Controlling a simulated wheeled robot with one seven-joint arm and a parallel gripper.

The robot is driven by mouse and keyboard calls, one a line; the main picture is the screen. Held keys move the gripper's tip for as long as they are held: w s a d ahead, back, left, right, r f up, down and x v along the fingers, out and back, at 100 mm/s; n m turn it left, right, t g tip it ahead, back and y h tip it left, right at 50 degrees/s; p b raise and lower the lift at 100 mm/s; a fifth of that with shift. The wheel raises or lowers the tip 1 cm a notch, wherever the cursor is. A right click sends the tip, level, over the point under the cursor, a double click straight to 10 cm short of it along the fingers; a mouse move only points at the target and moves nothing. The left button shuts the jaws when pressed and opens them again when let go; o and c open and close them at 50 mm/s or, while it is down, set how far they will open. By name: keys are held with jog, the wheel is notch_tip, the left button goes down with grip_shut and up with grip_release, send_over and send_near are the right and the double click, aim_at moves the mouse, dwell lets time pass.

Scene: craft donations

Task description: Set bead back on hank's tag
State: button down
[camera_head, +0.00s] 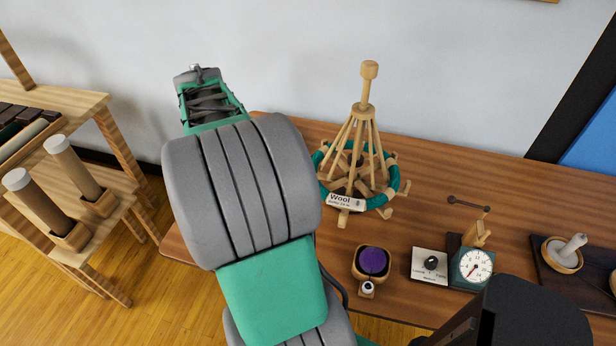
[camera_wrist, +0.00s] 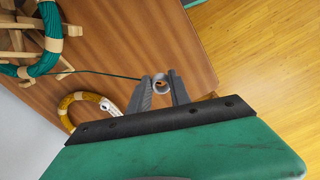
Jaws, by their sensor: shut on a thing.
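My gripper (camera_wrist: 160,88) shows in the wrist view, its two grey fingers closed on a small pale ring-shaped piece, which looks like the bead (camera_wrist: 159,78). A thin teal thread runs from the bead's side to the teal hank (camera_wrist: 48,40). In the head view the teal hank (camera_head: 396,184) lies around the legs of a wooden swift (camera_head: 369,70). A white tag (camera_head: 345,202) reading "Wool" sits at the hank's front. The tag is not clearly seen in the wrist view. The fingers are not seen in the head view.
A rack (camera_head: 80,190) stands left.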

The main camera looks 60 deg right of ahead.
jog(key=s+d+f+m, duration=0.1)
jog(key=s+d, duration=1.2)
jog(key=s, duration=0.1)
send_over(359, 202)
jog(key=shift+s+f+m, duration=0.1)
jog(key=shift+f+m, duration=0.3)
jog(key=shift+f, duration=0.05)
jog(key=shift+f+b, duration=2)
jog(key=shift+f, duration=0.75)
jog(key=c, duration=1.1)
grip_release()
notch_tip(359, 202, up, 8)
jog(key=shift+f, duration=0.1)
